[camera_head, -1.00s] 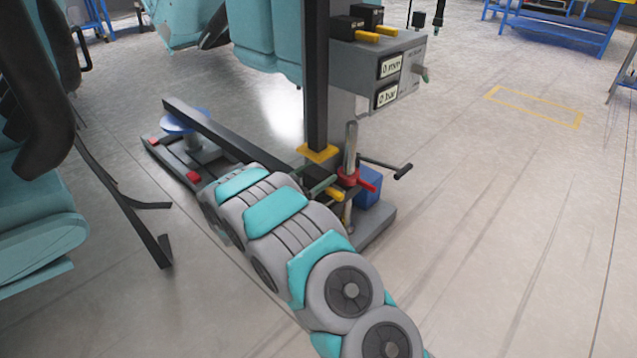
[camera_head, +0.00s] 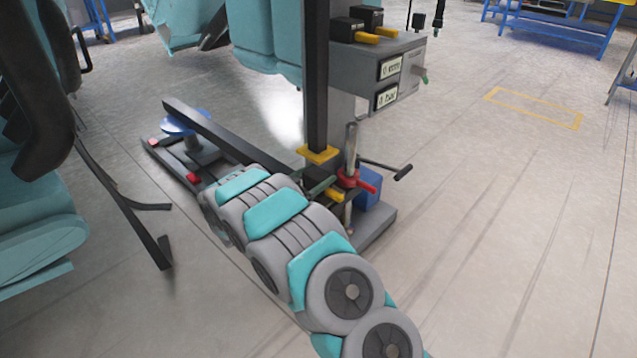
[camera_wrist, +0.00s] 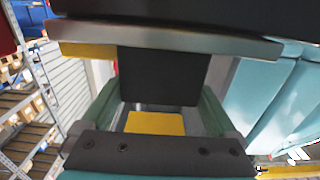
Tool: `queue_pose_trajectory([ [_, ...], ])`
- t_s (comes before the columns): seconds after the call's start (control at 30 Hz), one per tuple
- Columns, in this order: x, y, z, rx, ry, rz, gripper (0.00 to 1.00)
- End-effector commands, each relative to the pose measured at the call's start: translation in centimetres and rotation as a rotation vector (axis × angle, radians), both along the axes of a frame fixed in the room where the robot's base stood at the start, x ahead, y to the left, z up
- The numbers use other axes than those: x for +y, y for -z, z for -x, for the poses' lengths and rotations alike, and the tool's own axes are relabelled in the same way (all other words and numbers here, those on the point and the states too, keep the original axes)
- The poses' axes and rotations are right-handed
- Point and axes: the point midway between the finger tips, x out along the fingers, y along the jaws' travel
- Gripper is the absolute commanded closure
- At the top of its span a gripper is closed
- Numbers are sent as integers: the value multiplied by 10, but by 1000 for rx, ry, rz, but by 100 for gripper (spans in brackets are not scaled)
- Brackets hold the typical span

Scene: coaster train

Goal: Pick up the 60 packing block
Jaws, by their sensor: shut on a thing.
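My gripper (camera_wrist: 157,118) is low beside the grey jack stand in the head view, mostly hidden by my own arm there. In the wrist view its two green fingers stand on either side of a yellow piece (camera_wrist: 155,123). It is shut on this piece, which looks like the yellow handle of a packing block; in the head view a yellow handle (camera_head: 333,195) shows by the green fingers. No number is readable on it. Two similar black blocks with yellow handles, one in front (camera_head: 348,28) and one behind (camera_head: 368,15), sit on top of the grey control box.
The grey control box (camera_head: 410,72) has two displays. A dark post (camera_head: 316,80) with a yellow foot (camera_head: 317,153) stands close to my gripper, beside a red-handled rod (camera_head: 350,178). A blue box (camera_head: 369,188) is behind.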

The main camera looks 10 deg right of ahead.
Motion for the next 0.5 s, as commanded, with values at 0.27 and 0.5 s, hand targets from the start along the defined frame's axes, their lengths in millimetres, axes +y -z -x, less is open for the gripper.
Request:
queue_pose_trajectory([
  [0.27,0,0,0,1,0,1,100],
  [0.5,0,-4,0,0,0,0,100],
])
